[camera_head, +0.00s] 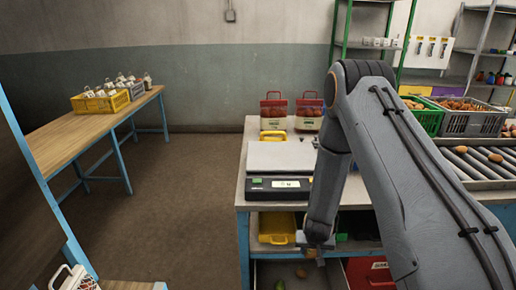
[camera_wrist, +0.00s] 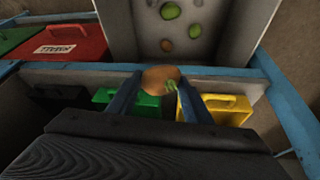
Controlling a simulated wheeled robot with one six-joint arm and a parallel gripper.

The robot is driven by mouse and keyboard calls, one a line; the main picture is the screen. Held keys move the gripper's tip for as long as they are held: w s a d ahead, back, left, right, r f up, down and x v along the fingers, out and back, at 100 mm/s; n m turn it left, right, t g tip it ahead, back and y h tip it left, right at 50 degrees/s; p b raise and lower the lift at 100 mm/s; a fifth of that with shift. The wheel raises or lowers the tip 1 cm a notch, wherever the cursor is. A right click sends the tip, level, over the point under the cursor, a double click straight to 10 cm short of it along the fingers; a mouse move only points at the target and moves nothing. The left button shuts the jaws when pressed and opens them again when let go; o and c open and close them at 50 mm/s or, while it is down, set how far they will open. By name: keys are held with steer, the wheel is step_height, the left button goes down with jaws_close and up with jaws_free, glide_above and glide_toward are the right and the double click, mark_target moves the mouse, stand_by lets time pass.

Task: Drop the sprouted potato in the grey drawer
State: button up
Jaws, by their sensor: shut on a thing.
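My gripper (camera_wrist: 159,82) is shut on a brown potato with green sprouts (camera_wrist: 161,74), held between its two fingertips. In the head view my gripper (camera_head: 314,249) hangs low at the bench front; the potato is hard to make out there. The grey drawer (camera_head: 335,273) is pulled open below the bench, beneath my gripper. In the wrist view the grey drawer (camera_wrist: 122,32) lies beyond the fingertips, with several green and brown pieces on its floor. The potato appears above the drawer's near edge; I cannot tell its exact height.
Yellow (camera_head: 276,228) and green bins sit on the shelf under the bench. A scale (camera_head: 279,188) is on the bench top, with a roller conveyor (camera_head: 478,165) at the right.

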steer(key=w+a+r+p, duration=0.1)
steer(key=w+r, duration=0.2)
steer(key=w, duration=0.1)
steer(key=shift+m, duration=0.3)
steer(key=shift+a+f+b, duration=0.15)
steer(key=shift+f+b, duration=1.95)
steer(key=shift+f, duration=0.8)
steer(key=shift+s, duration=0.1)
steer(key=o, duration=1.2)
steer(key=shift+c, duration=0.2)
steer(key=shift+r, duration=0.1)
steer(key=shift+b+v, duration=0.7)
steer(key=shift+v, duration=3.1)
